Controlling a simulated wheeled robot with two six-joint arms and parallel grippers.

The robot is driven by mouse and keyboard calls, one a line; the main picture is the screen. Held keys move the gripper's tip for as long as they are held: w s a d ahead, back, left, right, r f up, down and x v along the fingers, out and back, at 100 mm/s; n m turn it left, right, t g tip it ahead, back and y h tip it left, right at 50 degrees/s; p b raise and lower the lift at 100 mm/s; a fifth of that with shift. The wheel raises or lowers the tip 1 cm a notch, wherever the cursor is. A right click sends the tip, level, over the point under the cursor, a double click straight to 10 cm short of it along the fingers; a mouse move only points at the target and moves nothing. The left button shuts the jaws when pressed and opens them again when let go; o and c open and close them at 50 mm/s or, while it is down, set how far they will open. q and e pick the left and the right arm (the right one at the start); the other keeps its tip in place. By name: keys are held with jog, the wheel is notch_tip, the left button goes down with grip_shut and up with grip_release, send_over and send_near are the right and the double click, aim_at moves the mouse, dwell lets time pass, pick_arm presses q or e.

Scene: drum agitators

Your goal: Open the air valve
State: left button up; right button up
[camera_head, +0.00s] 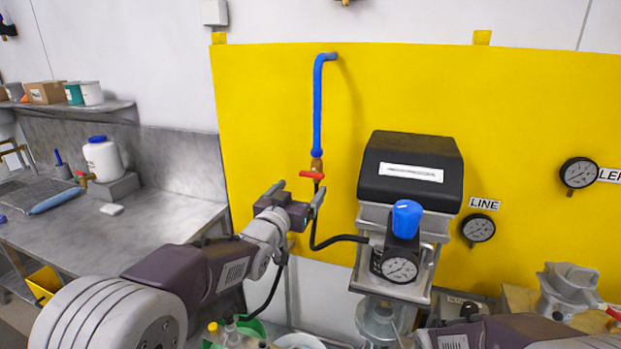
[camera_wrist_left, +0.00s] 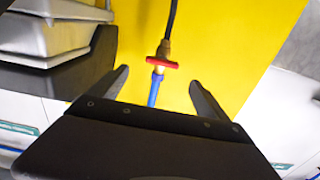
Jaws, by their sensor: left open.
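The air valve is a brass fitting with a red handle (camera_head: 312,175), set at the lower end of a blue pipe (camera_head: 318,105) on the yellow panel. The handle lies crosswise to the pipe. My left gripper (camera_head: 296,190) is open and just below and in front of the valve in the head view. In the left wrist view the red handle (camera_wrist_left: 162,62) shows beyond and between the two open fingers (camera_wrist_left: 158,85), and I see no contact. A black hose runs from the brass fitting. My right gripper is not visible; only part of that arm shows at the lower right.
A regulator with a blue knob (camera_head: 407,218) and a gauge (camera_head: 400,269) stands right of the valve, below a black-topped box (camera_head: 410,170). The black hose (camera_head: 335,241) hangs close to my left gripper. A grey bench (camera_head: 160,222) is at left.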

aim_at(310, 176)
pick_arm(q)
jog(key=p+x, duration=0.4)
jog(key=x, duration=0.4)
jog(key=shift+w, duration=0.45)
jog(key=shift+a+f, duration=0.1)
jog(key=c, duration=1.4)
jog(key=shift+o, duration=0.2)
